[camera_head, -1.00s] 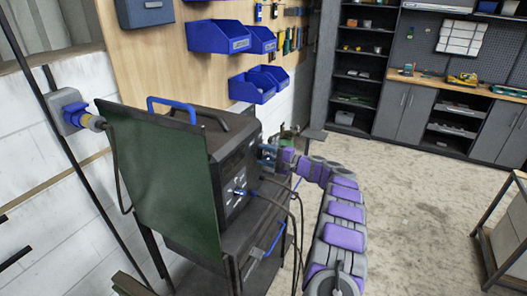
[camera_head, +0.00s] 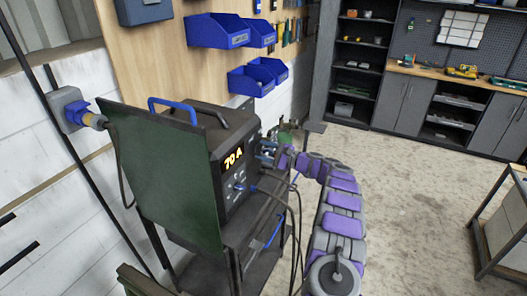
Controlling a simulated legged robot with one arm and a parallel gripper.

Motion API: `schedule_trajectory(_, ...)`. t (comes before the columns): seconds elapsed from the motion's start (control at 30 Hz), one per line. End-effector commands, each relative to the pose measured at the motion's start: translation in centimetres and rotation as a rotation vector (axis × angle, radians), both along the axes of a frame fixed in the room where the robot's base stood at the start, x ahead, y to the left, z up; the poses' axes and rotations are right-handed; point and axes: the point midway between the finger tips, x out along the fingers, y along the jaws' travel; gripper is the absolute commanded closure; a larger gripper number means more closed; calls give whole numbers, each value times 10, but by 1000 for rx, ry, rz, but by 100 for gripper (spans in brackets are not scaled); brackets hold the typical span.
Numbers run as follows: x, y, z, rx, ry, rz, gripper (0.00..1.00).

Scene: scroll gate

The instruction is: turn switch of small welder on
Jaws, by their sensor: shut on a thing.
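The small welder (camera_head: 205,125) is a dark box on a metal cart, with a handle on top. Its front panel faces right, and a display (camera_head: 233,158) on it is lit and reads "70 A". The switch itself cannot be made out; the gripper and panel angle hide it. My purple and grey arm curves up from the bottom. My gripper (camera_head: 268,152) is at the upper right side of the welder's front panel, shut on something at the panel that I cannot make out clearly.
A dark green panel (camera_head: 165,180) stands in front of the welder's left side. Cables (camera_head: 290,205) hang from the welder front to the cart (camera_head: 262,260). A blue plug sits in a wall socket (camera_head: 70,110). Blue bins (camera_head: 217,31) hang on the wooden board. The floor to the right is open.

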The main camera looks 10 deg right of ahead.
Motion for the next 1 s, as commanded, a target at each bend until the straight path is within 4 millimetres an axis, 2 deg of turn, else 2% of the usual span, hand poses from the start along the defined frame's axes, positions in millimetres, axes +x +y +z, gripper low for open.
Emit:
schedule_trajectory(0.03,-1,-3,-8,-4,14,-4,79)
schedule_trajectory(0.27,-1,-2,-8,-4,14,-4,79)
schedule_trajectory(0.3,-1,-2,-8,-4,14,-3,47)
schedule_trajectory(0.53,-1,1,-4,-3,7,-1,25)
schedule_trajectory(0.83,-3,2,-1,-3,2,0,23)
schedule_trajectory(1.0,-13,-13,2,-3,0,1,23)
